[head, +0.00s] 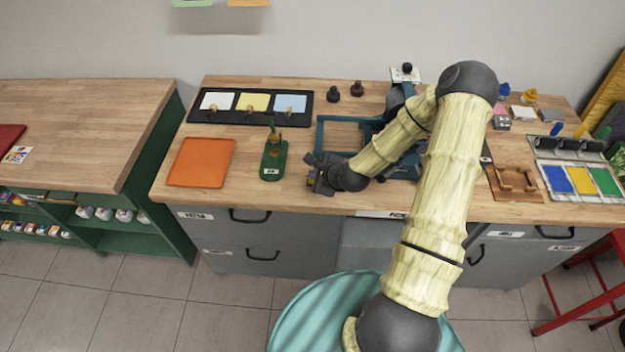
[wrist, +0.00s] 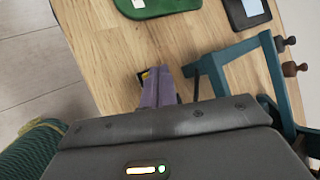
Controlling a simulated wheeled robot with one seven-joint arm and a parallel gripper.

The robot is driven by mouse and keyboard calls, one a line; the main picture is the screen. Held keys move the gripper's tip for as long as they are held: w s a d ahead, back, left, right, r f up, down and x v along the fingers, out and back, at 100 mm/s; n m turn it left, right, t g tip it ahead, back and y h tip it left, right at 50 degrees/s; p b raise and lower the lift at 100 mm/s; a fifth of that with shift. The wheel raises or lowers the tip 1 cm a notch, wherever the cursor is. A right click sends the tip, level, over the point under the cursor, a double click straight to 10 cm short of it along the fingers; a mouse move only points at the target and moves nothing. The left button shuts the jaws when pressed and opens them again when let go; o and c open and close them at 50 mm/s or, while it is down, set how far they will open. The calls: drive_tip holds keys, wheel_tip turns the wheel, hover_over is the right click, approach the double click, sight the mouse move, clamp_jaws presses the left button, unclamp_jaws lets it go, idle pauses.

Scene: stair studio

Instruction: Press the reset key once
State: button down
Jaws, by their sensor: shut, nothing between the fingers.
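My gripper (head: 316,172) is over the worktop near its front edge, just right of a small green-based device. It also shows in the wrist view (wrist: 156,92), with its fingers together and nothing between them. I cannot make out a key marked reset. The green-based device (head: 271,169) has a brass-coloured upright part and a pale label too small to read; its base shows at the top of the wrist view (wrist: 165,8), apart from my fingers. A white piece with a black knob (head: 405,72) stands at the back, beyond my arm.
A teal frame (head: 322,137) stands behind my gripper, partly hidden by my arm; it is close on the right in the wrist view (wrist: 240,52). An orange mat (head: 201,162) lies left. A black tray (head: 195,116) with coloured sheets is behind. Two dark knobs (head: 333,94) stand farther back.

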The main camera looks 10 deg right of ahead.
drive_tip(key=shift+f, duration=0.4)
drive_tip(key=shift+f+b, duration=0.45)
idle(0.6)
drive_tip(key=shift+r, duration=0.1)
drive_tip(key=shift+r+p, duration=0.75)
drive_tip(key=shift+r, duration=0.05)
drive_tip(key=shift+r, duration=0.1)
wheel_tip(320, 180, up, 5)
drive_tip(key=p, duration=0.4)
idle(0.3)
idle(0.7)
